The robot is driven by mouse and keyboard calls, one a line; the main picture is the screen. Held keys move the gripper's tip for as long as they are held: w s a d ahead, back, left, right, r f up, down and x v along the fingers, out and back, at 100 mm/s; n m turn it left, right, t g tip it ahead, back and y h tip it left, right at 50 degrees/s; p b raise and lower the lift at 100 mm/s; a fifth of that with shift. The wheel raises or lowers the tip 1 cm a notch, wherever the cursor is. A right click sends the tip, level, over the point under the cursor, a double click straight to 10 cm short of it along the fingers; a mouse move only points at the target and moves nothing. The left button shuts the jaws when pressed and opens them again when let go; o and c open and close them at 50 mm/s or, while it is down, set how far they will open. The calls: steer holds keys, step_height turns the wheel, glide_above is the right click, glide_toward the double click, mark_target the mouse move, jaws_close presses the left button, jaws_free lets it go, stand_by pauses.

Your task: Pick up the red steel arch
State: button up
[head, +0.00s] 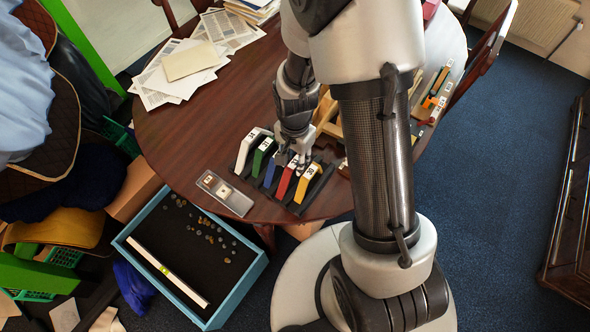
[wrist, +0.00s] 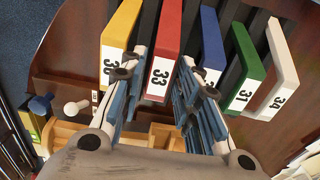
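The red steel arch (head: 285,181) stands in a dark rack on the round wooden table, between a blue arch and a yellow arch. In the wrist view the red arch (wrist: 167,40) carries a white label reading 33. My gripper (head: 291,162) is above the near row of arches. In the wrist view my gripper (wrist: 158,75) is open, with one finger on each side of the red arch's labelled end. I cannot tell whether either finger touches an arch.
The yellow (wrist: 121,25), blue (wrist: 212,38), green (wrist: 245,60) and white (wrist: 283,55) arches stand close beside the red one. A small case (head: 225,194) lies left of the rack. A blue-rimmed tray (head: 243,286) is below the table. Papers (head: 180,72) lie at the back left.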

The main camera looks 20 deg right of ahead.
step_height(320, 180, down, 2)
steer(key=shift+r, duration=0.1)
steer(key=shift+c, duration=0.6)
jaws_close()
